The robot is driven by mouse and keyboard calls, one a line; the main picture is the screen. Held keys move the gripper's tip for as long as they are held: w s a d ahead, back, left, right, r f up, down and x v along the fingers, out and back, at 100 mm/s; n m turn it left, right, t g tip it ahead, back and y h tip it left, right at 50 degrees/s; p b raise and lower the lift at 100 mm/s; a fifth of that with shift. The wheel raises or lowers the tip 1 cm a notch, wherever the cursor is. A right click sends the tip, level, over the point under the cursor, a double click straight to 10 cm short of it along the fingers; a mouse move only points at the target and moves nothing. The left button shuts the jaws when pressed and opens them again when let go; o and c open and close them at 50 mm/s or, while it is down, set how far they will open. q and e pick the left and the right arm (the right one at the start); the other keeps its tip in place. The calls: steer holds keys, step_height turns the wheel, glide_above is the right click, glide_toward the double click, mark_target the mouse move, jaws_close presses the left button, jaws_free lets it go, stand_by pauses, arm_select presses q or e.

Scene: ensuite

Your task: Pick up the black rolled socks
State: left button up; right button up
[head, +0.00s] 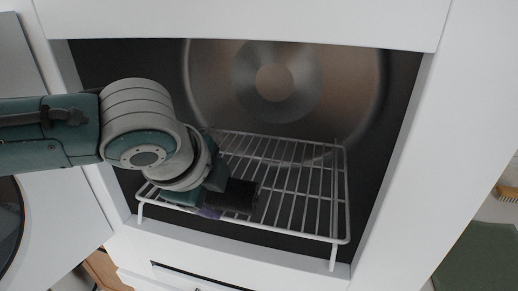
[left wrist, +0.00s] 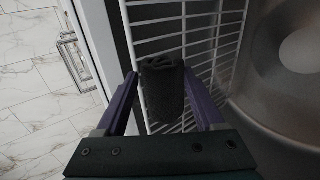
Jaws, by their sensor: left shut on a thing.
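The black rolled socks (head: 238,196) are a small dark roll at the white wire rack inside the open appliance. In the left wrist view the socks (left wrist: 161,88) sit between the two purple fingers. My left gripper (head: 222,198) reaches in from the left and is shut on the socks. Its fingers also show in the left wrist view (left wrist: 161,78), one on each side of the roll. The gripper and wrist hide part of the rack's left side. I cannot tell whether the socks still touch the rack. My right gripper is not in view.
The white wire rack (head: 343,205) stands in the recess, its right part bare. A round metal drum back (head: 330,85) is behind it. White frame walls (head: 400,150) bound the opening on the right. A marble-tiled floor (left wrist: 35,90) shows outside at left.

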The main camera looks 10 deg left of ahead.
arm_select(q)
steer(key=shift+s, duration=0.15)
steer(key=o, duration=1.4)
steer(key=shift+c, duration=0.2)
steer(key=shift+r, duration=0.1)
steer(key=v, duration=0.9)
steer(key=shift+s+r, duration=0.2)
steer(key=shift+r, duration=0.1)
steer(key=shift+a, duration=0.1)
